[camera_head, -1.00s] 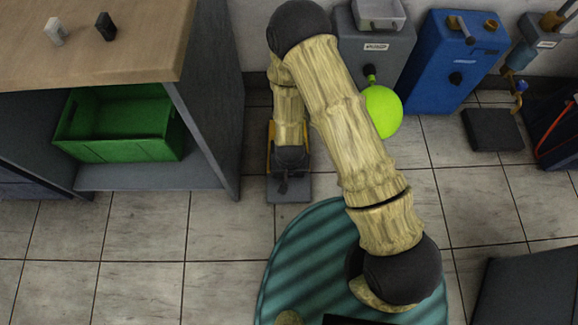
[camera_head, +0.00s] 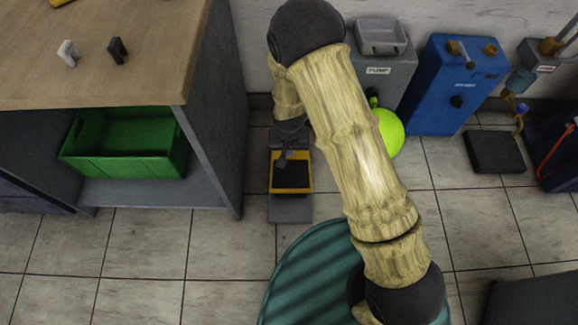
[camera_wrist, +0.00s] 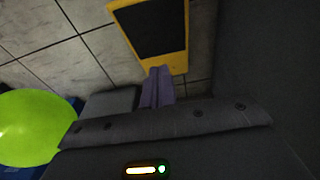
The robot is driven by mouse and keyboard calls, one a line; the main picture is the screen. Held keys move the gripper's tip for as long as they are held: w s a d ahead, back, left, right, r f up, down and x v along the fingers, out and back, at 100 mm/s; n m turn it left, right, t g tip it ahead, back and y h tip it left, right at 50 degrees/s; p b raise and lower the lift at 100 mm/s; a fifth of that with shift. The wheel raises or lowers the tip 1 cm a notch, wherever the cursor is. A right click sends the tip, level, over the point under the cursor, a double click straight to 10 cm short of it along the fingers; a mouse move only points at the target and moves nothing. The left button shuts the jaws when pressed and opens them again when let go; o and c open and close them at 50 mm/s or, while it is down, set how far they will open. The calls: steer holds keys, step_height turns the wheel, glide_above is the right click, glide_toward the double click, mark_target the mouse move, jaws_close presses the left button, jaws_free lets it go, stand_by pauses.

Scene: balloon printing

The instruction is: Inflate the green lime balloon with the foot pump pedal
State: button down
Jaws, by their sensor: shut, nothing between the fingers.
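The lime green balloon (camera_head: 389,134) is round and hangs at the front of the grey box labelled PUMP (camera_head: 392,70). It also shows at the left of the wrist view (camera_wrist: 32,125). The foot pedal (camera_head: 291,175), a black pad in a yellow frame, sits on a grey base (camera_head: 290,209) on the floor left of the balloon. The pedal is at the top of the wrist view (camera_wrist: 155,30). My gripper (camera_head: 282,163) is shut and empty, with its tips at the pedal's far left part. I cannot tell whether they touch it. My arm hides part of the pump box.
A blue machine (camera_head: 455,85) stands right of the pump box, with a dark floor pad (camera_head: 495,152) beyond it. A cabinet at left holds a green crate (camera_head: 125,165). Two small clips, white (camera_head: 69,53) and black (camera_head: 117,50), are on its top. Floor between cabinet and pedal is clear.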

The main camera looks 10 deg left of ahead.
steer(key=b, duration=0.6)
glide_above(289, 175)
steer(key=f, duration=0.6)
steer(key=w+f, duration=0.1)
steer(key=f, duration=0.3)
steer(key=f+b, duration=0.1)
steer(key=s+f+b, duration=0.1)
steer(key=f, duration=0.1)
steer(key=shift+s+f+b, duration=0.25)
steer(key=shift+f+b, duration=0.05)
steer(key=shift+b, duration=0.15)
